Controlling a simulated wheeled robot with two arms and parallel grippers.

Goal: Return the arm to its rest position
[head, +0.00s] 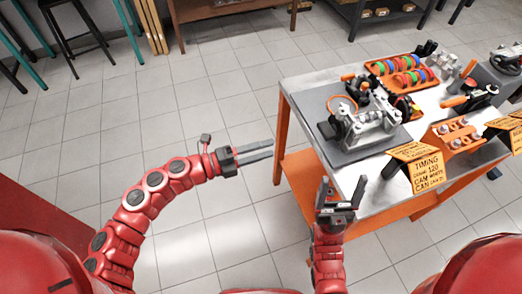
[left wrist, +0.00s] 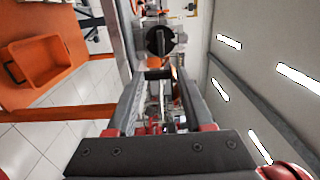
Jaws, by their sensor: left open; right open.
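My left arm (head: 155,183) is red and jointed, and reaches in from the left over bare floor. Its gripper (head: 272,149) points right, toward the workbench, and stops short of it. It is open and empty. In the left wrist view its two fingers (left wrist: 160,80) stand apart with nothing held between them. My right gripper (head: 341,188) points up the picture at the near left edge of the workbench. It is open, with its fingers apart and nothing visible between them.
The workbench (head: 305,98) carries an engine block (head: 370,130) on a dark mat, orange trays of coloured rings (head: 400,68) and an orange timing sign (head: 428,170). Stools stand at the upper left. Tiled floor around my left arm is clear.

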